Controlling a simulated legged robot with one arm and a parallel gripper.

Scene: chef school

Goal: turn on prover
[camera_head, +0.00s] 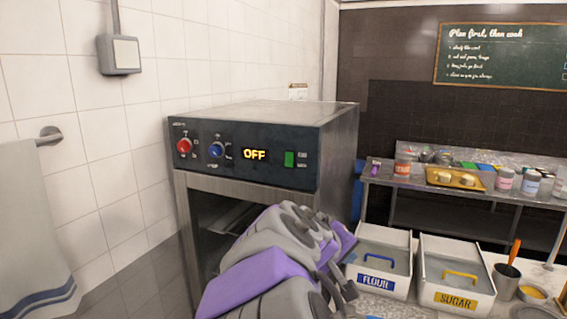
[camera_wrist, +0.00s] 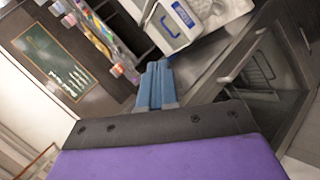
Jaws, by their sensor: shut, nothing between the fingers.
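The prover (camera_head: 250,112) is a grey metal cabinet with a dark control panel. The panel has a red knob (camera_head: 184,146), a blue knob (camera_head: 216,150), a lit display (camera_head: 255,154) reading OFF and a green switch (camera_head: 290,159). Its front below the panel shows a dark interior, partly hidden by my grey and purple arm. The prover's dark interior with a rack (camera_wrist: 262,68) also seems to show at the right of the wrist view. My gripper (camera_wrist: 154,70) has its blue fingers shut together and empty.
A flour bin (camera_head: 382,277) and a sugar bin (camera_head: 455,300) stand right of my arm. A steel shelf (camera_head: 480,190) with jars and a tray is behind them. A towel (camera_head: 35,230) hangs at the left. The space before the panel is clear.

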